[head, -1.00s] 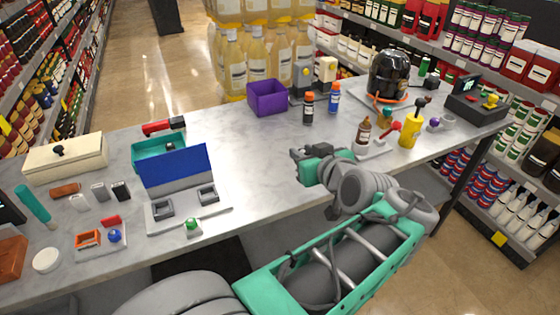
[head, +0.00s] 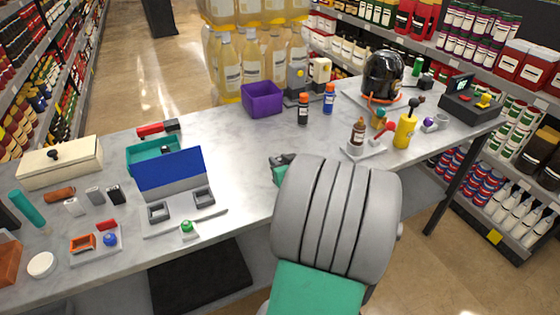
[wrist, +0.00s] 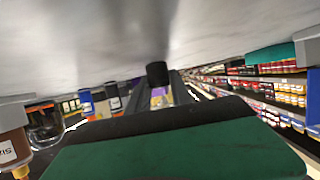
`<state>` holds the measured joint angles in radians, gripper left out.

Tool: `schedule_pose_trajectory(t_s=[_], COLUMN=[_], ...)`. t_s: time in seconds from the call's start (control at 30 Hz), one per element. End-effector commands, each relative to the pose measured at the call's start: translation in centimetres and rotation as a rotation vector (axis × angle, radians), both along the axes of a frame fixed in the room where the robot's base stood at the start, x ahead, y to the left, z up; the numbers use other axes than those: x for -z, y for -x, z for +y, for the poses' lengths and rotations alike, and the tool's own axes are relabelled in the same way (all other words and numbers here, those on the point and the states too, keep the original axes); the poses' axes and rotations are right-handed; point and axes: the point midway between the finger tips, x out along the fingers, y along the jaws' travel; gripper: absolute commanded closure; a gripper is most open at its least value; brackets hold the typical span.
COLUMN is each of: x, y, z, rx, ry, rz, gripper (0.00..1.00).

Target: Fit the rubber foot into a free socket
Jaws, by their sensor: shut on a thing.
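My gripper (wrist: 160,88) is shut on a small black cylinder, the rubber foot (wrist: 157,73), which stands out from between the fingertips in the wrist view, close to the tabletop. In the head view only a teal and dark piece of my gripper shows beside my grey arm link, over the table's front middle; the fingertips and foot are hidden there. A grey base (head: 186,217) with an upright blue panel (head: 170,172) stands left of it, bearing two square grey frames with dark openings (head: 159,212) (head: 203,198). I cannot tell for sure whether these are the sockets.
A teal tray (head: 140,158) lies behind the blue panel, and a green button (head: 187,229) in front. A purple bin (head: 262,99) stands at the back. A black dome (head: 384,75), bottles and a yellow container (head: 404,131) are to the right. The table's middle is clear.

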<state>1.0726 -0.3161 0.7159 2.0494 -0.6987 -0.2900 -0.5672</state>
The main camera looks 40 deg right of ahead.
Motion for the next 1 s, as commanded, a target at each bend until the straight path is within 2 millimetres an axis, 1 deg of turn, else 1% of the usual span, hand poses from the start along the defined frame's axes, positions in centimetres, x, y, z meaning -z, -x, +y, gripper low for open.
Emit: schedule_pose_trajectory(t_s=[0.17, 0.2, 0.47, 0.67, 0.77, 0.87, 0.97, 1.0], x=[0.3, 0.3, 0.2, 0.2, -0.3, -0.7, -1.7, -2.1], y=[0.0, 0.0, 0.0, 0.0, 0.0, 1.3, 3.4, 4.5], z=[0.0, 0.0, 0.0, 0.0, 0.0, 0.3, 1.0, 1.3], rx=[0.000, 0.000, -0.001, -0.001, -0.001, 0.003, 0.006, 0.008], ry=[0.000, -0.001, -0.002, -0.002, -0.002, 0.001, 0.004, 0.003], rz=[0.000, 0.000, 0.001, 0.001, 0.001, -0.001, -0.002, -0.001], gripper=[1.00, 0.74, 0.53, 0.53, 0.53, 0.53, 0.53, 0.53])
